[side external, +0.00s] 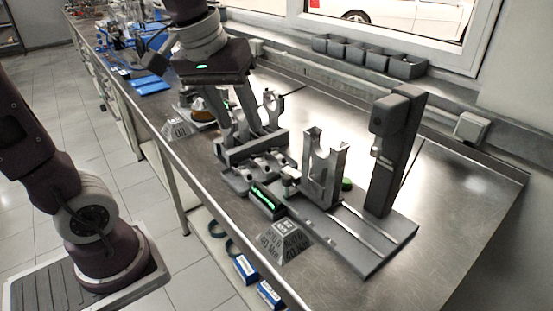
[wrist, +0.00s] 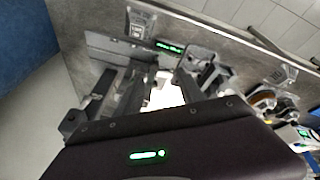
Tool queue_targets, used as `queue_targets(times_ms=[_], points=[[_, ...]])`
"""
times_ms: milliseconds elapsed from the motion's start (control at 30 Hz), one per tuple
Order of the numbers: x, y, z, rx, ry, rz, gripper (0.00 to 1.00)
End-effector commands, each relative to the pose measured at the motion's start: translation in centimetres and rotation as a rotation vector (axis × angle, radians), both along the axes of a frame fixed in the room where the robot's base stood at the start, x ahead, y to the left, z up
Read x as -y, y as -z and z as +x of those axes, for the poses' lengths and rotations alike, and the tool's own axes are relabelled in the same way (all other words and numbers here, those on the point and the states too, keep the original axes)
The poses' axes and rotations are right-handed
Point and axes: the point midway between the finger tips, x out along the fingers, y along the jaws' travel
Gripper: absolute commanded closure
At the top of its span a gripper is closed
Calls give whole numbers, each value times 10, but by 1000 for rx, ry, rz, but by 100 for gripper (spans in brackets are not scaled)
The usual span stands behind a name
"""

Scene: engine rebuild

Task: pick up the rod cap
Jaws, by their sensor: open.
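My gripper (side external: 250,133) is open, with its fingers pointing down over the dark grey holder (side external: 225,156) in the side external view. An upright grey part with a ring-shaped end (side external: 268,97) stands beside the fingers. Small grey pieces (side external: 262,168) lie on the low rack in front of the holder. I cannot tell for certain which piece is the rod cap; the fingers may hide it. In the wrist view my gripper's body fills the bottom. A bright glare between the fingers hides detail there, and nothing is clearly held.
A tall forked grey stand (side external: 325,165) and a dark column press (side external: 396,150) stand to the right. A labelled block (side external: 284,241) sits at the bench's front edge. Grey bins (side external: 365,54) line the back ledge. The bench at the far right is clear.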

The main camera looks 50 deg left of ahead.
Motion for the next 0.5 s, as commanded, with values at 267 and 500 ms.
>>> queue_targets(times_ms=[267, 500], points=[[-99, 99, 160, -222, -734, -160, 55], [-144, 174, 196, -292, -1027, -186, 55]])
